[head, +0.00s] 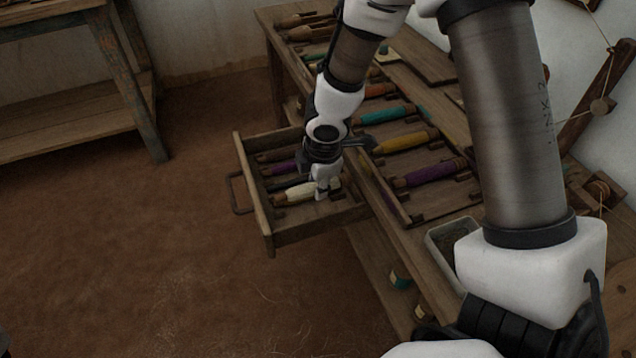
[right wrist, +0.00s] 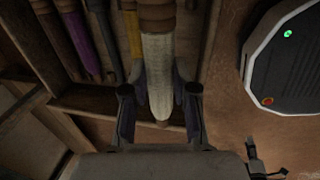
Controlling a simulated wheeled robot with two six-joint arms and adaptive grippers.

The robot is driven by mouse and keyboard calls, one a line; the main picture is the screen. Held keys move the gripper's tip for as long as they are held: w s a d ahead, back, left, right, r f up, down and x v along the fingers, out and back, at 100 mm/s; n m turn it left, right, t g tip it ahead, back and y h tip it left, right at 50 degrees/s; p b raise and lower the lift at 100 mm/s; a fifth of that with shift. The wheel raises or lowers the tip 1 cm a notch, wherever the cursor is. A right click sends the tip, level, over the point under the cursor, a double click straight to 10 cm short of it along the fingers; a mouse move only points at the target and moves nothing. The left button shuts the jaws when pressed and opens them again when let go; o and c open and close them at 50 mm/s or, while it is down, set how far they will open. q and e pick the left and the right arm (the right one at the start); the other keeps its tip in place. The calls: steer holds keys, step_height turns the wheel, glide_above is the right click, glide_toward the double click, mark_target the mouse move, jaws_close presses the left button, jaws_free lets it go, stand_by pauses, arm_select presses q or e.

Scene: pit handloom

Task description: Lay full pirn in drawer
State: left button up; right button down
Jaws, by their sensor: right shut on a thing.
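A full pirn wound with cream thread (head: 297,193) is inside the open wooden drawer (head: 254,200), near its right-hand wall. My right gripper (head: 321,190) reaches down over the drawer and is shut on this pirn. In the right wrist view the cream pirn (right wrist: 157,70) runs lengthwise between the two fingers of the right gripper (right wrist: 159,112). Whether the pirn rests on the drawer floor or hangs just above it cannot be told. My left gripper is not in view.
Other pirns lie in the drawer, including a purple one (head: 283,169); a yellow one (right wrist: 132,35) is close beside the cream pirn. The table above holds a rack with teal (head: 385,116), yellow (head: 405,141) and purple (head: 432,173) pirns. Left of the drawer is bare floor.

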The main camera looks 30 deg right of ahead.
step_height(320, 180, down, 7)
steer(key=b, duration=0.5)
steer(key=shift+r+b, duration=0.2)
steer(key=shift+b, duration=0.1)
steer(key=shift+r, duration=0.1)
steer(key=c, duration=0.9)
jaws_free()
steer(key=shift+o, duration=0.4)
steer(key=shift+c, duration=0.6)
steer(key=shift+o, duration=0.9)
step_height(320, 180, up, 8)
steer(key=p, duration=0.8)
steer(key=shift+r, duration=0.1)
